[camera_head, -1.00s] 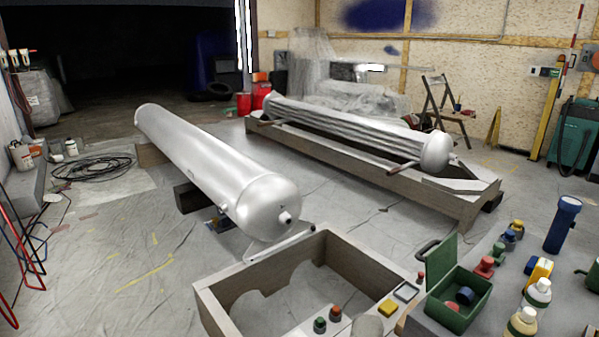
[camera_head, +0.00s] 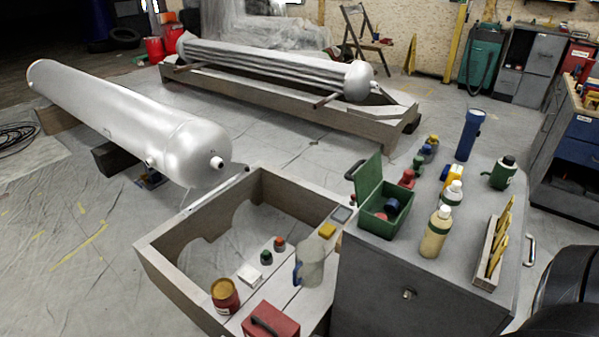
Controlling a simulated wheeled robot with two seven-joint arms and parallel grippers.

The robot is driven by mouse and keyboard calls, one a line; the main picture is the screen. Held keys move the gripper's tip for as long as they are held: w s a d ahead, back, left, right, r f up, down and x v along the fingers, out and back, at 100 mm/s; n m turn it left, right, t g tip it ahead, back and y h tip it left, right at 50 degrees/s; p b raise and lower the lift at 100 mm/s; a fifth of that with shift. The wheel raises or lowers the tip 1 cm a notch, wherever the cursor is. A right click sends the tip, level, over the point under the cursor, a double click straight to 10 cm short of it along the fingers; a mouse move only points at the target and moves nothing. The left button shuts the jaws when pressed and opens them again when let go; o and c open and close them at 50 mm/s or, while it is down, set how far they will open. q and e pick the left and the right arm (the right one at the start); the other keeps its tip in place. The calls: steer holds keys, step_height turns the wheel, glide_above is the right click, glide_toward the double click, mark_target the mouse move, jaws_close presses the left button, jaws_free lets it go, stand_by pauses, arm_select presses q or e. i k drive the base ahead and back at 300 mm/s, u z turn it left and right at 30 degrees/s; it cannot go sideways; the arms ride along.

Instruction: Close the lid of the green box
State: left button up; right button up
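The green box (camera_head: 385,222) sits on the left part of the grey cabinet top. Its lid (camera_head: 369,181) is raised, standing roughly upright at the box's left-back side. Inside the box I see a dark blue round item (camera_head: 392,205) and a red item (camera_head: 380,216). Neither of my grippers shows in the head view. A dark rounded shape at the lower right edge may be part of me.
On the grey cabinet (camera_head: 462,262) near the box stand a cream bottle (camera_head: 435,232), a white-capped bottle (camera_head: 451,195), a blue flashlight (camera_head: 469,135), a green mug (camera_head: 503,173) and a wooden rack (camera_head: 493,252). A wooden frame (camera_head: 165,275) with a pitcher (camera_head: 310,262) stands left.

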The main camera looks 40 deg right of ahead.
mark_target(369, 176)
steer(key=u, duration=1)
steer(key=i, duration=1.75)
steer(key=z, duration=3.9)
